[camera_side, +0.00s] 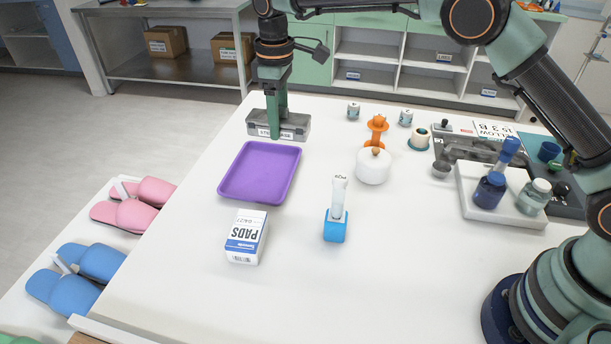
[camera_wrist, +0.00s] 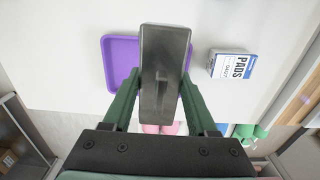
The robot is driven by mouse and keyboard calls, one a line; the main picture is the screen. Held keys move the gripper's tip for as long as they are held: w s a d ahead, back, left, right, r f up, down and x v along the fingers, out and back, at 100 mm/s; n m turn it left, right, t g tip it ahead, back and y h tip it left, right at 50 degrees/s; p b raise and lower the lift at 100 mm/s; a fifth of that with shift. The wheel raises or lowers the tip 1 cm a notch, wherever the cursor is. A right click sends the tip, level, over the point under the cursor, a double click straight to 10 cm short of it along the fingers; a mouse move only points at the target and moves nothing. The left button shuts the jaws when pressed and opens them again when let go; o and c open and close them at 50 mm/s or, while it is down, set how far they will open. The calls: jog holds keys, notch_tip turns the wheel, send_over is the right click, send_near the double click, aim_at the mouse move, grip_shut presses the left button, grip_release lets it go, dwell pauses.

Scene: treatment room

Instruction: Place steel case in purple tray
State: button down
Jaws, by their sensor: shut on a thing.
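The steel case (camera_side: 292,124) is a dark grey box with a white label on its side, near the far left edge of the white table in the side view. My gripper (camera_side: 275,120) points down and is shut on it. In the wrist view the steel case (camera_wrist: 165,62) sits between the two green fingers (camera_wrist: 160,92). I cannot tell whether its underside touches the table. The purple tray (camera_side: 230,190) lies empty just in front of the case in the side view. In the wrist view the case hides part of the purple tray (camera_wrist: 119,62).
A PADS box (camera_side: 246,238) stands in front of the tray. A blue holder with a tube (camera_side: 335,228), a white round jar (camera_side: 373,168) and an orange stand (camera_side: 377,130) are to the right. A white tray with bottles (camera_side: 520,215) is further right.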

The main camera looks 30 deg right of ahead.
notch_tip(320, 180, down, 12)
jog(key=shift+f, duration=0.15)
dwell(0.4)
jog(key=shift+f, duration=0.3)
jog(key=shift+c, duration=1)
grip_release()
